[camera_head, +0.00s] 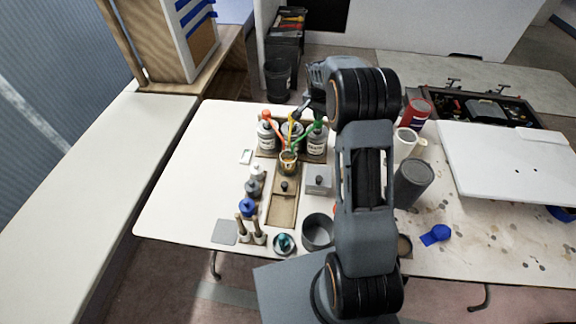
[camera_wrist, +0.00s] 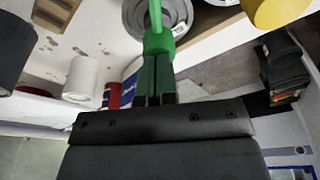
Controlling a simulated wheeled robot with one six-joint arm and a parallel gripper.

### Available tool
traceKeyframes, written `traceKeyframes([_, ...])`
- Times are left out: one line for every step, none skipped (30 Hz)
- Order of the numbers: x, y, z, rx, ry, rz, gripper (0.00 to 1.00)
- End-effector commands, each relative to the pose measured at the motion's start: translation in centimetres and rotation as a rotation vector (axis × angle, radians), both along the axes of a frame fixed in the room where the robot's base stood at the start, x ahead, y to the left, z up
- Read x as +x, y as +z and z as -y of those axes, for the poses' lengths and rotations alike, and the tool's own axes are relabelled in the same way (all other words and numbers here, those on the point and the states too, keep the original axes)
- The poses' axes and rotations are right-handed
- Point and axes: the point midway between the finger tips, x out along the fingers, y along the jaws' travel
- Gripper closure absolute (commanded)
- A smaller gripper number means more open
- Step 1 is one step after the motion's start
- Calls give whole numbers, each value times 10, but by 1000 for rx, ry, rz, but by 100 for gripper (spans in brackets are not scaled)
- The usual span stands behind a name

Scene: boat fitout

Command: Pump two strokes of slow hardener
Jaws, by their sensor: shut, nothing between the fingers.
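Three white pump bottles stand in a row on the table in the head view: one with a red-orange pump (camera_head: 266,133), one with a yellow pump (camera_head: 291,122), and one with a green pump (camera_head: 318,128). Their labels are too small to read. A small cup (camera_head: 288,164) stands in front of them, near the spouts. My gripper (camera_wrist: 156,82) is shut and empty. In the wrist view its fingertips are close to the green pump head (camera_wrist: 158,42); I cannot tell whether they touch. A yellow part (camera_wrist: 277,10) shows at the upper right there.
A scale-like box (camera_head: 318,179), small bottles (camera_head: 254,187), a grey pot (camera_head: 317,231) and a grey cylinder (camera_head: 414,182) stand nearby. A white cup (camera_head: 404,143) and red can (camera_head: 417,112) are right of my arm. The table's left side is clear.

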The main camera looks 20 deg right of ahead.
Motion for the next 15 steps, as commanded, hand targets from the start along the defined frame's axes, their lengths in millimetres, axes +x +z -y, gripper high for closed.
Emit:
traceKeyframes([-1,-5,0,1,0,-3,100])
traceKeyframes([-1,-6,0,1,-1,-4,100])
traceKeyframes([-1,-8,0,1,-1,-4,100])
traceKeyframes([-1,-9,0,1,-1,-4,100])
traceKeyframes([-1,-10,0,1,-1,-4,100])
traceKeyframes([-1,-11,0,1,-1,-4,100])
traceKeyframes([-1,-12,0,1,-1,-4,100])
traceKeyframes([-1,-13,0,1,-1,-4,100])
traceKeyframes([-1,-13,0,1,-1,-4,100])
traceKeyframes([-1,-12,0,1,-1,-4,100])
traceKeyframes([-1,-12,0,1,-1,-4,100])
traceKeyframes([-1,-12,0,1,-1,-4,100])
traceKeyframes([-1,-12,0,1,-1,-4,100])
traceKeyframes([-1,-12,0,1,-1,-4,100])
traceKeyframes([-1,-12,0,1,-1,-4,100])
